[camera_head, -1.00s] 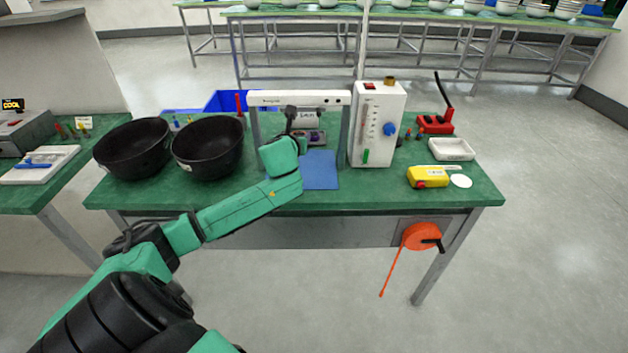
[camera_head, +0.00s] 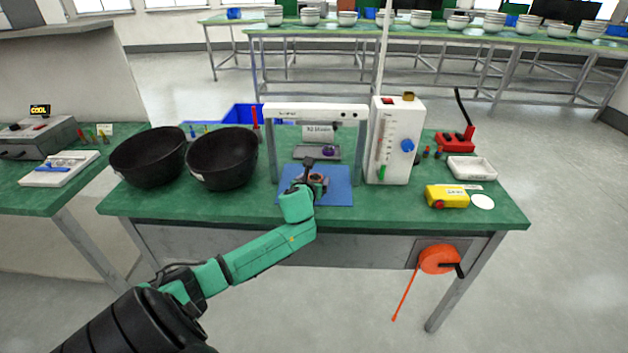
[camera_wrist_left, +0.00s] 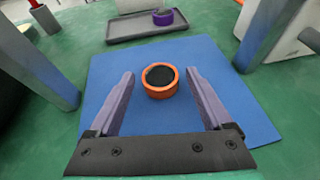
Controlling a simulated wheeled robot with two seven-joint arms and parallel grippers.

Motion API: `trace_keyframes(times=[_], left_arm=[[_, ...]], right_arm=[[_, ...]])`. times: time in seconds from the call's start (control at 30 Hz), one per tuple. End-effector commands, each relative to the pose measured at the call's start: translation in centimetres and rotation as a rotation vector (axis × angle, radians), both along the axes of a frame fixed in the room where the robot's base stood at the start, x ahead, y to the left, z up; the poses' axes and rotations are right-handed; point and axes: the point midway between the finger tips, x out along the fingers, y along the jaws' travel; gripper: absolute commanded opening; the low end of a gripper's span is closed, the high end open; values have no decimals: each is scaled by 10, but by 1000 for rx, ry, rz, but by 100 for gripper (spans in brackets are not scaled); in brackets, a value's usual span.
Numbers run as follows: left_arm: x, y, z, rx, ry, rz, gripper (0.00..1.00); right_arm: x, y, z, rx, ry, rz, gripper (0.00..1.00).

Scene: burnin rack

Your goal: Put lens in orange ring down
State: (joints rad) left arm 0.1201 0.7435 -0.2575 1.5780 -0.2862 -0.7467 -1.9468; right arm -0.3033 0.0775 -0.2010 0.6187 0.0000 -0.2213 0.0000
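The orange ring with the dark lens in it (camera_wrist_left: 160,83) sits on the blue mat (camera_wrist_left: 215,60) in the left wrist view. My left gripper (camera_wrist_left: 161,76) is open, with one finger on each side of the ring and a visible gap to it on both sides. In the head view the left gripper (camera_head: 314,180) is low over the blue mat (camera_head: 338,197), and the ring is too small and covered to make out well. A purple ring (camera_wrist_left: 163,17) lies on a grey tray (camera_wrist_left: 125,33) behind the mat. My right gripper is not in view.
A white frame (camera_head: 316,112) spans the mat's back area, its posts on both sides. A white box with a blue knob (camera_head: 394,140) stands right of it. Two black bowls (camera_head: 222,158) stand left. A yellow device (camera_head: 446,196) lies right. The front table strip is clear.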

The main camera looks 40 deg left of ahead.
Motion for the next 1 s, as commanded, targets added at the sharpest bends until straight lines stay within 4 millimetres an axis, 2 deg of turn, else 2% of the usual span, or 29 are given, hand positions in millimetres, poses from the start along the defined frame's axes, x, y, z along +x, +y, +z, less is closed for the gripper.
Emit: trace_keyframes(times=[0.23, 0.33, 0.47, 0.73, 0.83, 1.0], left_arm=[[0, 0, 2, 0, -1, 0, 83], [-7, -3, 5, 2, 1, -1, 83], [-26, -14, 15, 2, 2, -4, 83], [-83, -45, 40, 0, 3, -2, 83], [-94, -50, 45, 0, 2, 0, 83], [-98, -52, 48, 1, -1, 1, 83]], right_arm=[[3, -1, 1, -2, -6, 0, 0], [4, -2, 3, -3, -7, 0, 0], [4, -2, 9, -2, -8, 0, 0], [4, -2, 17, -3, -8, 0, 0], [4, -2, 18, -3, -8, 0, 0], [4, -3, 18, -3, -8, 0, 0]])
